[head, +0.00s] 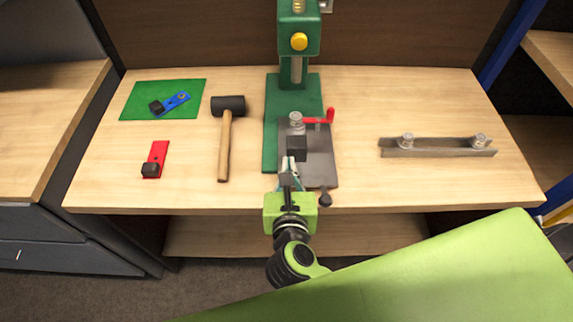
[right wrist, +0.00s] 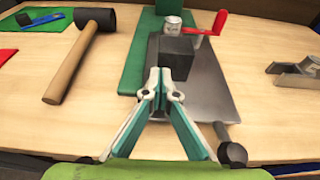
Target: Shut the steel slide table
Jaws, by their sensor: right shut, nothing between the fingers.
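The steel slide table (head: 321,162) is a flat grey plate on the green base of a press, at the middle of the workbench. It carries a dark block (head: 297,147) and a round metal piece, with a red crank beside them. It also shows in the right wrist view (right wrist: 205,95), with the dark block (right wrist: 176,57) in front of the fingers. My right gripper (head: 287,163) is shut and empty, over the near part of the plate, close to the block. In the right wrist view the fingertips (right wrist: 160,76) meet just below the block; contact is unclear. My left gripper is out of view.
A mallet (head: 225,140) lies left of the green base (head: 270,150). A green mat (head: 135,100) with a blue tool and a red tool (head: 158,152) are farther left. A steel bar with two knobs (head: 435,147) lies right. Bare wood separates them.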

